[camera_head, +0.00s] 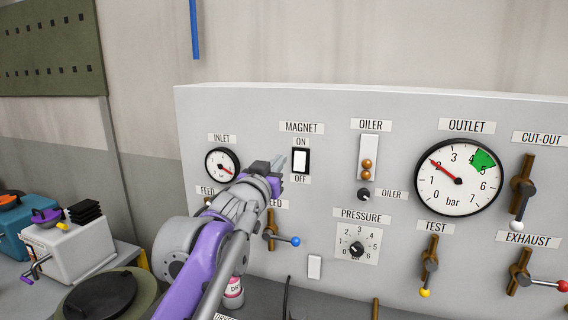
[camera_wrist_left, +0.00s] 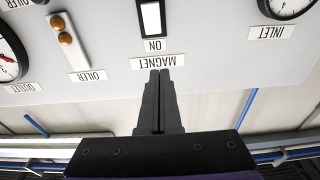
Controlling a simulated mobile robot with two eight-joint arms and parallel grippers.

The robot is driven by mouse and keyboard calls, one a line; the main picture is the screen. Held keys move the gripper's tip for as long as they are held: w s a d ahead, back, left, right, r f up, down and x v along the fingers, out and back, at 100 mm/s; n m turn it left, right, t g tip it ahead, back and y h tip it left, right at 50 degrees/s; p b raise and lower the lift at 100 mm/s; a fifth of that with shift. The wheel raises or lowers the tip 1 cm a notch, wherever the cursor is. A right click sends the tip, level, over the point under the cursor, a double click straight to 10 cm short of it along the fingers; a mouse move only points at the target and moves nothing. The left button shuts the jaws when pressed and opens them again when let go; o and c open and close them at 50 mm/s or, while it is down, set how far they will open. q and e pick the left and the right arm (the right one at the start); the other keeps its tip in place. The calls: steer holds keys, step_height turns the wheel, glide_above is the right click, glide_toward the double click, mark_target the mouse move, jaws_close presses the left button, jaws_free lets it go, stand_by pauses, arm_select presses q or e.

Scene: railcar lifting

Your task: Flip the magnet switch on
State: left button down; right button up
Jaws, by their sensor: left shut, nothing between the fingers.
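The magnet switch (camera_head: 300,160) is a white rocker in a black frame on the grey panel (camera_head: 400,105). The label MAGNET and ON are above it and OFF is below it. In the left wrist view the switch (camera_wrist_left: 151,17) shows upside down at the top. My left gripper (camera_head: 279,163) is shut and empty, just left of the switch in the head view. In the wrist view its fingertips (camera_wrist_left: 159,73) overlap the MAGNET label. Whether they touch the panel, I cannot tell. Which way the rocker is tipped is unclear. My right gripper is not in view.
The inlet gauge (camera_head: 222,164) is left of the switch, and the oiler (camera_head: 367,158) is to its right. Valve levers (camera_head: 282,240) and the pressure knob (camera_head: 357,249) stick out below. A cluttered bench (camera_head: 40,290) stands at left.

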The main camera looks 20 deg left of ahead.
arm_select(q)
steer(key=shift+s+a+r, duration=0.1)
steer(key=shift+s+r, duration=0.05)
steer(key=shift+s, duration=0.45)
steer(key=shift+s+a+r, duration=0.1)
steer(key=shift+s, duration=0.5)
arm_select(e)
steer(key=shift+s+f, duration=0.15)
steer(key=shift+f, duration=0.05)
arm_select(q)
steer(key=shift+d, duration=0.1)
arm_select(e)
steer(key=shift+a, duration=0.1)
arm_select(q)
steer(key=s+d+f+g, duration=0.1)
steer(key=s+f+g, duration=0.3)
steer(key=s+f, duration=0.6)
steer(key=s+d+f+g, duration=0.1)
steer(key=s+f+g, duration=0.4)
steer(key=s+f, duration=0.6)
steer(key=s+d+f+g, duration=0.1)
steer(key=s+f+g, duration=0.3)
steer(key=s+f, duration=0.7)
step_height(320, 180, down, 14)
steer(key=shift+f+g+y, duration=0.2)
steer(key=shift+g+y, duration=0.1)
steer(key=shift+a, duration=0.1)
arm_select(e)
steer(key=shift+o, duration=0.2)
